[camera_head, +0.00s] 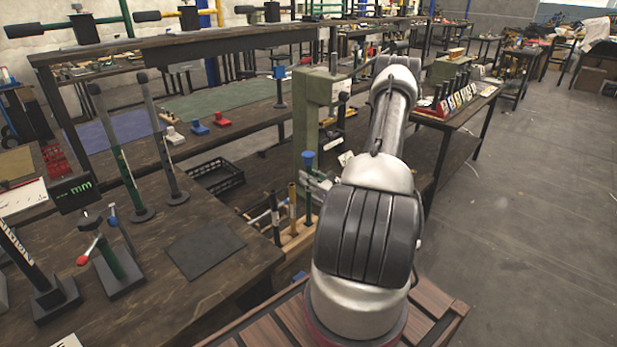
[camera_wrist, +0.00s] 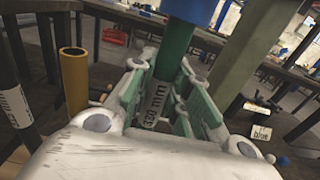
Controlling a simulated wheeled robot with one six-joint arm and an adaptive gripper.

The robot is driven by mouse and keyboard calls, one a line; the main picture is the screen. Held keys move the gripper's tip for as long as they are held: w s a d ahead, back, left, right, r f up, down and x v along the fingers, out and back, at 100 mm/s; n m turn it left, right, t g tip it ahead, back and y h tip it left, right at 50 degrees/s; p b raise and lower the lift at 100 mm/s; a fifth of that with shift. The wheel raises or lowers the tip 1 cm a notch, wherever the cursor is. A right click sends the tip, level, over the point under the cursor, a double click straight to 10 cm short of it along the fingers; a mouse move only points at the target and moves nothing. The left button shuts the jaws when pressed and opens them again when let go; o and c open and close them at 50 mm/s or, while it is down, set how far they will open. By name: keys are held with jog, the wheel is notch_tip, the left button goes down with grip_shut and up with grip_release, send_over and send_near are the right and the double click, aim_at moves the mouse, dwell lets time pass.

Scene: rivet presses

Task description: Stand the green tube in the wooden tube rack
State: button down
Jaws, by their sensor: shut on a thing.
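The green tube (camera_head: 307,207) has a blue top and stands about upright over the wooden tube rack (camera_head: 293,241). In the head view my arm partly hides the gripper. The tube's lower end is at the rack's far right part; I cannot tell whether it sits in a hole. A yellow tube (camera_head: 292,202) and a dark tube (camera_head: 274,217) stand in the rack, left of the green one.
A pale green press (camera_head: 316,115) stands close behind the tube. A black crate (camera_head: 216,176) is on the bench to the left. A dark mat (camera_head: 205,250) lies on the near bench, by several tools on stands. The floor (camera_head: 510,220) at right is open.

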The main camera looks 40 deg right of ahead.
jog(key=shift+f, duration=2)
jog(key=c, duration=1.3)
grip_release()
jog(key=s, duration=0.4)
jog(key=s+d, duration=0.1)
jog(key=s, duration=0.7)
jog(key=shift+d, duration=0.3)
jog(key=shift+f, duration=0.15)
